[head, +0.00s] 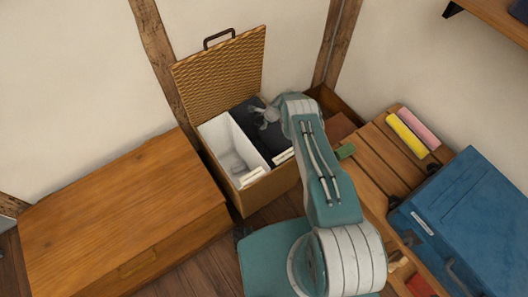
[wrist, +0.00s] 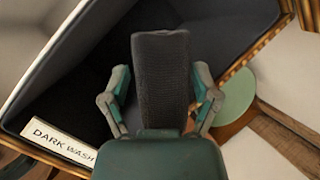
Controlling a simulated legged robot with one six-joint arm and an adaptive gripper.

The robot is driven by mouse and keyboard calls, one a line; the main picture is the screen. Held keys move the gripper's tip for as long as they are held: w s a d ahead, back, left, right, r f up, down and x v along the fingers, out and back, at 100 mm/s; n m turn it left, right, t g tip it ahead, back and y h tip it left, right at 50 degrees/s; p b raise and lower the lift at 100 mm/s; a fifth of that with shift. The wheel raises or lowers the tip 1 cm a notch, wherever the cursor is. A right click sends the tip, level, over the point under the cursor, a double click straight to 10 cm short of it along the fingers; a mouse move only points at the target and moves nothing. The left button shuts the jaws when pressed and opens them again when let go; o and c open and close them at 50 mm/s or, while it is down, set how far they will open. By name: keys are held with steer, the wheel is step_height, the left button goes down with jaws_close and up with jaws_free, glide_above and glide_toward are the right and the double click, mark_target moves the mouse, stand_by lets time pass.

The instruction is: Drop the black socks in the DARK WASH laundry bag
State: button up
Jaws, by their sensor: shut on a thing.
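My gripper (wrist: 160,100) is shut on the black socks (wrist: 161,65), a dark ribbed bundle standing up between its two fingers. In the head view my gripper (head: 266,116) is over the dark laundry bag (head: 277,143), the right compartment of an open wicker hamper. In the wrist view the dark bag (wrist: 75,85) lies around and beneath the socks, and its pale label (wrist: 58,140) reads DARK WASH. The socks are hard to make out in the head view against the dark lining. I cannot tell how far above the bag's bottom they are.
A white bag (head: 217,131) with something pale inside fills the hamper's left half. The raised wicker lid (head: 220,75) stands behind. A wooden chest (head: 125,215) is at left. A slatted wooden surface (head: 378,160) and a blue case (head: 470,220) are at right.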

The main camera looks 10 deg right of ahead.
steer(key=shift+f, duration=0.15)
steer(key=o, duration=1)
steer(key=v, duration=1.1)
steer(key=shift+s+d+r, duration=0.15)
steer(key=shift+r, duration=0.2)
